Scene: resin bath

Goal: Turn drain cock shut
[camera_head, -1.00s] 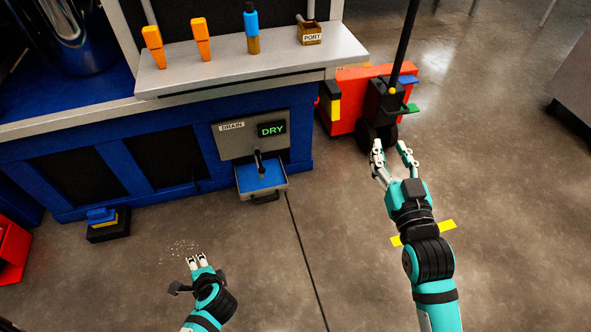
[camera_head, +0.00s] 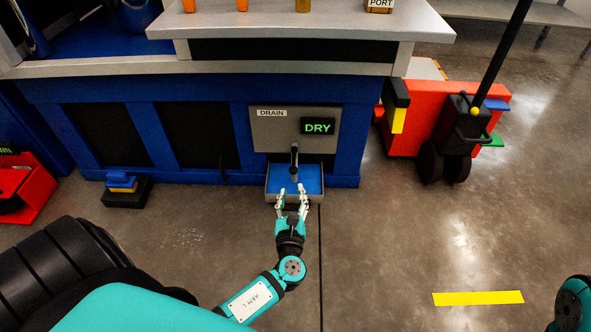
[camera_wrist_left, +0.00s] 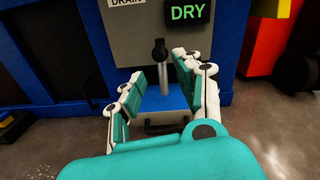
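The drain cock (camera_head: 294,152) is a grey stem with a black knob on a grey drain panel (camera_head: 268,133). It also shows in the left wrist view (camera_wrist_left: 161,52), its stem roughly upright. My left gripper (camera_head: 292,194) is in front of it, over the near side of the blue-floored drain tray (camera_head: 309,178). In the left wrist view my left gripper (camera_wrist_left: 160,80) has its fingers apart, one on each side of the cock in the picture, with nothing between them. Contact with the cock is not visible. My right gripper is out of view.
A green "DRY" display (camera_head: 318,127) sits on the panel beside the cock. A red cart (camera_head: 420,118) with a black handle stands to the right. A black pedal block (camera_head: 126,192) lies on the floor to the left.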

